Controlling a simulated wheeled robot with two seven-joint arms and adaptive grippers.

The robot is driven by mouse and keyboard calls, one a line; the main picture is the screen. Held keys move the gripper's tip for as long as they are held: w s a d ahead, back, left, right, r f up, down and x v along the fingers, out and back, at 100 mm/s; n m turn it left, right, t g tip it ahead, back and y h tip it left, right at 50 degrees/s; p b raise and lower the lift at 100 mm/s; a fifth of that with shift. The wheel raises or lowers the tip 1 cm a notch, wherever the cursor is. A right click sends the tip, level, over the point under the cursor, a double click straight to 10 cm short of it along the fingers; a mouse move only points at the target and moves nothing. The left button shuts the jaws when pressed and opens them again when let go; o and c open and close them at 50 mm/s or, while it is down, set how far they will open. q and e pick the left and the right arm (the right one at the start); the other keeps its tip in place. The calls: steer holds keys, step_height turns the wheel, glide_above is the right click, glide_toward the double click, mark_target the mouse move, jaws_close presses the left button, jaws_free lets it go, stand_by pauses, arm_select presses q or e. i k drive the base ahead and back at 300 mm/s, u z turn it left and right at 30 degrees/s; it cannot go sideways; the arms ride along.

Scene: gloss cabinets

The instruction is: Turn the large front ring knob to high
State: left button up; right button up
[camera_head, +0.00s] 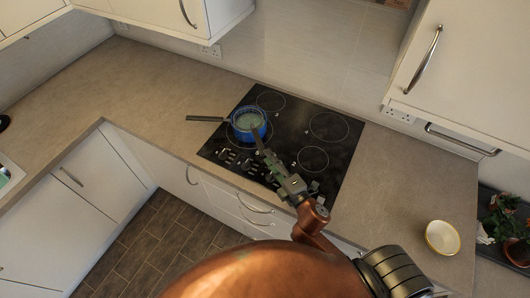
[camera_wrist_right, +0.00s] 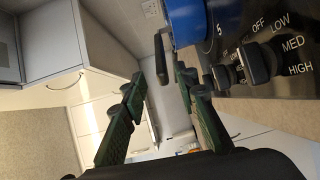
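The black cooktop (camera_head: 333,163) is set in the counter, with a cluster of small dark knobs (camera_head: 233,161) on its front left part. In the right wrist view, a black knob (camera_wrist_right: 258,63) stands beside the printed words OFF, LOW, MED and HIGH. A second black knob (camera_wrist_right: 222,76) is left of it. I cannot tell which one is the large front ring knob, or its setting. My right gripper (camera_head: 264,152) is over the cooktop, near the knobs. Its green fingers (camera_wrist_right: 160,74) are apart and empty, with the knobs right of them. My left gripper is not in view.
A blue pot (camera_head: 240,133) sits on the cooktop just behind the knobs, its dark handle (camera_head: 205,118) pointing left. It also shows in the right wrist view (camera_wrist_right: 185,22). A yellowish bowl (camera_head: 442,238) and a plant (camera_head: 508,222) are at right.

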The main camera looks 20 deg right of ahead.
mark_target(223, 156)
steer(key=k, duration=1)
